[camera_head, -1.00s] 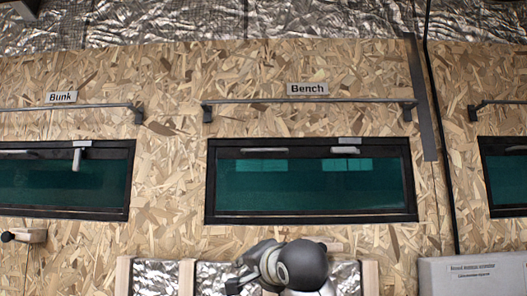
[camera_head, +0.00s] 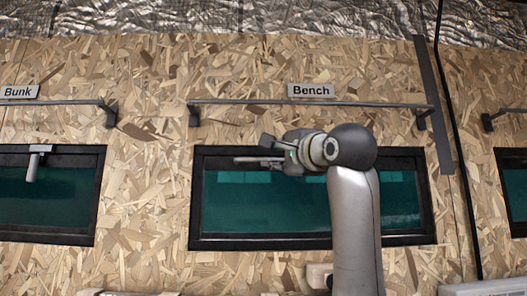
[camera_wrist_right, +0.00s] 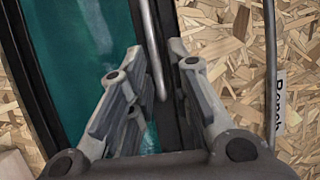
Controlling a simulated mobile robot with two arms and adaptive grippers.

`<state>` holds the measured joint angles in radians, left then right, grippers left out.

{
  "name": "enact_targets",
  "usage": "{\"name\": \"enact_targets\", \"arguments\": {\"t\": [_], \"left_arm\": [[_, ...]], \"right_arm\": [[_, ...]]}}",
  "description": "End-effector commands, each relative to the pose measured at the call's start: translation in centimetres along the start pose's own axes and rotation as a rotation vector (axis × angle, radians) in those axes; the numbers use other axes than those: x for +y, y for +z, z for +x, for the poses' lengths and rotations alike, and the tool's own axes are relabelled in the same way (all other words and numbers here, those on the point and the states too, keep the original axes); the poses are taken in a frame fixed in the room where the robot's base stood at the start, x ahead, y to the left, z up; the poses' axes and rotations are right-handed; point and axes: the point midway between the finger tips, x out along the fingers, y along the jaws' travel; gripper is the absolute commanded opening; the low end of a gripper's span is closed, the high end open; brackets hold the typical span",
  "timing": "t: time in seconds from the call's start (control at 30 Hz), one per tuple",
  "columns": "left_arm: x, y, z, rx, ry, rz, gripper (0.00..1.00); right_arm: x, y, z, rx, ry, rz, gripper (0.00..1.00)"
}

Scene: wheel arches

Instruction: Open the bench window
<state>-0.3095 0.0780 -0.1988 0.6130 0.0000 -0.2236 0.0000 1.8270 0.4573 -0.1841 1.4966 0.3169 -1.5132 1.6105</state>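The bench window (camera_head: 265,215) is a dark-framed teal pane under the "Bench" label (camera_head: 311,90). It looks shut. A thin grey bar handle (camera_head: 243,160) lies along the upper part of its frame. My right gripper (camera_head: 268,152) is in front of the window's upper edge, with the arm covering part of the pane's right half. In the right wrist view, my right gripper (camera_wrist_right: 155,47) is open, and the grey handle (camera_wrist_right: 148,40) runs between its two fingers. I cannot tell whether a finger touches it. My left gripper is not in view.
A metal rail (camera_head: 300,103) runs above the window and also shows in the wrist view (camera_wrist_right: 270,60). A bunk window (camera_head: 45,200) is at left, another window (camera_head: 515,190) at right. A dark vertical strip (camera_head: 433,105) stands right of the bench window.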

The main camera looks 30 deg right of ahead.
Motion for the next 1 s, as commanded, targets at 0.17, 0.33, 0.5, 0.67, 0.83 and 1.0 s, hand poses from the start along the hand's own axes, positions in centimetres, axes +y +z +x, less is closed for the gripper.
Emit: {"name": "enact_targets", "arguments": {"t": [0.17,0.33,0.5,0.67,0.83,1.0], "left_arm": [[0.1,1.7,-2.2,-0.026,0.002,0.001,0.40],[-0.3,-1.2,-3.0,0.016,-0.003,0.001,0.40],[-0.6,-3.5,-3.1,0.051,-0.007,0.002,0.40],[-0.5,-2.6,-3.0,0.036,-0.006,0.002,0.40],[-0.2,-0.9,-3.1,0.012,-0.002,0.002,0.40],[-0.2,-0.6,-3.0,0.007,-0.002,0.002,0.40]], "right_arm": [[-0.1,-0.1,3.6,0.000,0.008,-0.002,0.19],[-0.1,0.0,5.5,0.000,0.005,-0.001,0.19],[0.1,0.0,6.1,0.000,0.003,-0.001,0.19],[0.2,0.0,6.1,0.000,0.003,-0.001,0.19],[0.2,0.0,6.1,0.000,0.003,-0.001,0.05],[0.2,0.0,6.1,0.000,0.004,-0.001,0.00]]}}
